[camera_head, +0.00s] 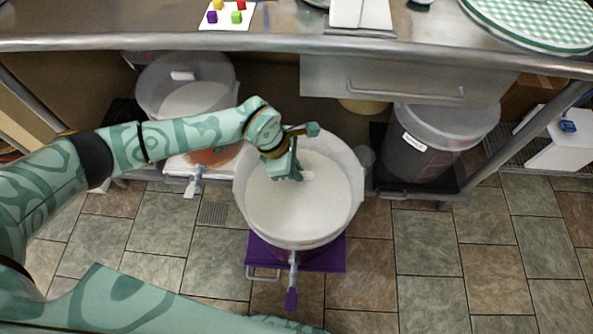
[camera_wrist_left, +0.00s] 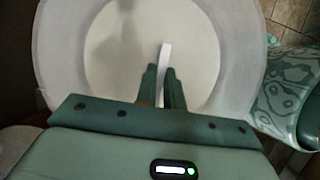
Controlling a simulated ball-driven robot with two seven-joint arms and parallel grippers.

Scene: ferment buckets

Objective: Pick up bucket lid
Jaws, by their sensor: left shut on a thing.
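The bucket lid (camera_head: 330,165) is round, pale and translucent, at the middle of the head view over a bucket on a purple wheeled base (camera_head: 330,256). White contents show through it. My left gripper (camera_head: 296,175) is over the lid and shut on its white strip-like handle (camera_head: 308,175). In the left wrist view, the handle (camera_wrist_left: 165,55) sits between the fingertips of the left gripper (camera_wrist_left: 164,84), and the lid (camera_wrist_left: 222,22) spreads around it. I cannot tell whether the lid rests on the bucket or is raised. My right gripper is not in view.
A steel table (camera_head: 140,43) runs above and behind, with a drawer (camera_head: 400,79) near the bucket. Another lidded bucket (camera_head: 150,85) stands left under the table, and a grey bin (camera_head: 425,155) right. Tiled floor (camera_head: 430,260) in front is clear.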

